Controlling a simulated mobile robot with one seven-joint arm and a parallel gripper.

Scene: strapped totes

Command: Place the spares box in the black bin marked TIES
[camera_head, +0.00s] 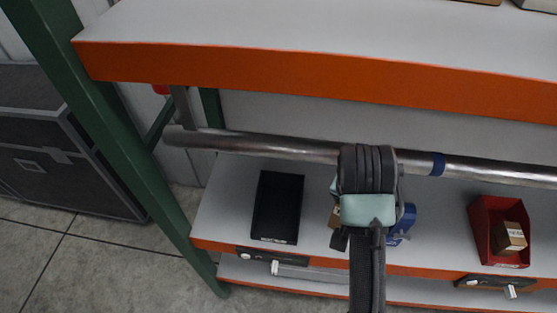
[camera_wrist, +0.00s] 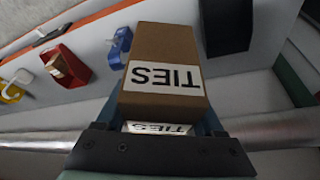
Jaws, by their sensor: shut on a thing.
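My gripper (camera_wrist: 162,118) is shut on a brown cardboard box (camera_wrist: 170,55), with its fingers at the box's two sides. The box carries a white TIES label, upside down in the wrist view. In the head view only a small brown part of it (camera_head: 334,216) shows beside my wrist, which hides the rest and the fingers. The black bin (camera_head: 277,208) stands on the lower shelf, left of my gripper, and looks empty. In the wrist view the bin (camera_wrist: 226,28) is beyond the box to the right, apart from it. I cannot read any marking on it.
A blue bin (camera_head: 403,224) is partly behind my wrist. A red bin (camera_head: 484,222) at right holds a small box (camera_head: 510,237). A yellow bin (camera_wrist: 12,90) shows in the wrist view. A metal pipe (camera_head: 265,146) and the orange-edged upper shelf (camera_head: 300,70) run above the lower shelf.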

